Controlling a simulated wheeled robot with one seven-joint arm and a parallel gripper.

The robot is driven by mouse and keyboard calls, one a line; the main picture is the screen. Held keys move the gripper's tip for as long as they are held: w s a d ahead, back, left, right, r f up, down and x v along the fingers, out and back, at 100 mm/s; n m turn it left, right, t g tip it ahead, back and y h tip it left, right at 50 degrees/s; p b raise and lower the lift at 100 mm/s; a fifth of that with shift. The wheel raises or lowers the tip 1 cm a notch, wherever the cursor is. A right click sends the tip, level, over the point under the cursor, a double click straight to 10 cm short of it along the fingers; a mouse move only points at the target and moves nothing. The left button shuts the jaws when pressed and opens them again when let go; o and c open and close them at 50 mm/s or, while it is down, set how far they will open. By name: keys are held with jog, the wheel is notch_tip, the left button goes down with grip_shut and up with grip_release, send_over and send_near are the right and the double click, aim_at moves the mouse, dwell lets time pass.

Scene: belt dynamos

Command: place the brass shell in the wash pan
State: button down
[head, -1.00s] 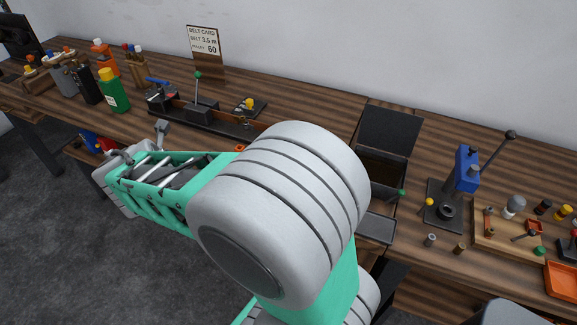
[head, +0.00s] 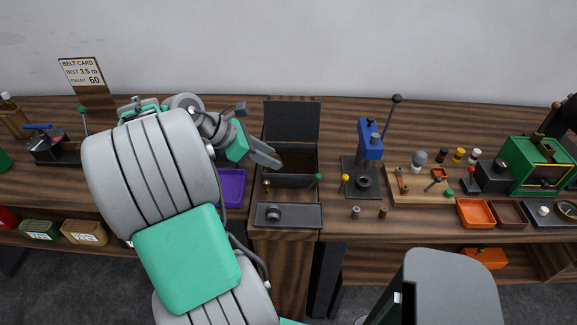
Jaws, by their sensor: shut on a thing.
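The wash pan appears to be the dark open box (head: 294,182) with a raised lid and brownish inside, in the middle of the bench in the head view. My gripper (head: 277,163) reaches in from the left, its fingertips over the left part of this box. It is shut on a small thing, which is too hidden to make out. I cannot pick out the brass shell for certain.
A shallow dark tray (head: 304,215) lies in front of the box. A purple tray (head: 231,187) is at its left. A blue lever press (head: 370,140) and a wooden parts board (head: 410,198) stand at the right. The raised lid (head: 291,121) closes off the back.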

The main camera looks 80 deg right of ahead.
jog(key=d+f, duration=0.3)
jog(key=s+d+f, duration=0.1)
jog(key=d+f, duration=0.1)
jog(key=d, duration=0.2)
jog(key=s+d+f, duration=0.1)
jog(key=d+f, duration=0.2)
jog(key=d, duration=0.1)
jog(key=shift+f, duration=0.35)
notch_tip(320, 180, down, 3)
jog(key=shift+f, duration=0.1)
jog(key=c, duration=0.9)
grip_release()
jog(key=shift+f, duration=0.1)
